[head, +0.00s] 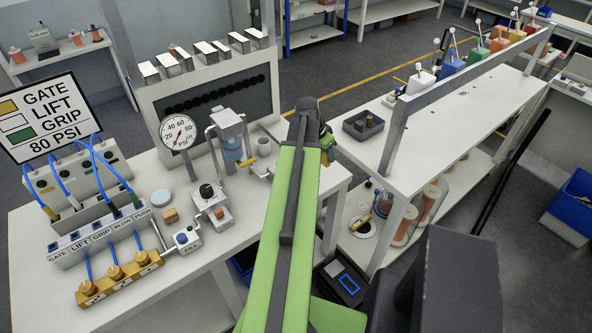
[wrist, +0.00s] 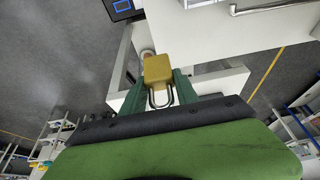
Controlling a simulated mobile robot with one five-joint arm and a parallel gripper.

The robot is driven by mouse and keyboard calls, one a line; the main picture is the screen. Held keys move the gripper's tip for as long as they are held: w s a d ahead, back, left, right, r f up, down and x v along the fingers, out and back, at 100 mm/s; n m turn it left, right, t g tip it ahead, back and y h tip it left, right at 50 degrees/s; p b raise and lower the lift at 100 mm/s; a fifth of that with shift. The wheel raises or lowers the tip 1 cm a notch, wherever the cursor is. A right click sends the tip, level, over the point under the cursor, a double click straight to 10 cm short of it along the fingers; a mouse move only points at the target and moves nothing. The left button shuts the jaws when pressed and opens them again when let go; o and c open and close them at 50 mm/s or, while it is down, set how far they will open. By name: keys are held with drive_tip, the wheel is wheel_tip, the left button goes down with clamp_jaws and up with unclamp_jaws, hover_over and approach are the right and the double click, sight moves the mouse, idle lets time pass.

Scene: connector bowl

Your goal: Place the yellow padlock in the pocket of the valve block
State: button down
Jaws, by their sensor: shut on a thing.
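The yellow padlock (wrist: 158,69) is between the two green fingers of my gripper (wrist: 159,82) in the wrist view. The padlock is held in the air near a white table edge. In the head view my arm reaches forward between two tables and hides most of the gripper and the padlock. A row of labelled valve blocks (head: 100,234) stands on the left table. A dark box with an open hollow (head: 363,125) sits on the right table. I cannot tell which has the named pocket.
The left table (head: 235,246) holds a gauge (head: 178,131), brass manifold (head: 119,281) and small fittings. The right table (head: 440,131) has a raised metal rail (head: 465,62) and a lower shelf with spools.

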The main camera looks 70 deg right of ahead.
drive_tip(key=w+f+b, duration=0.2)
drive_tip(key=w, duration=0.1)
drive_tip(key=w+f+b, duration=0.2)
drive_tip(key=w+f, duration=0.1)
drive_tip(key=w, duration=0.1)
drive_tip(key=w+f+b, duration=0.2)
drive_tip(key=w+b, duration=0.1)
drive_tip(key=w, duration=0.1)
drive_tip(key=shift+w+d+f, duration=0.15)
drive_tip(key=shift+w+d, duration=0.05)
drive_tip(key=shift+d, duration=0.15)
wheel_tip(320, 180, down, 4)
drive_tip(key=b, duration=0.4)
drive_tip(key=shift+f, duration=0.2)
drive_tip(key=c, duration=0.9)
unclamp_jaws()
drive_tip(key=shift+r, duration=0.1)
drive_tip(key=shift+r, duration=0.1)
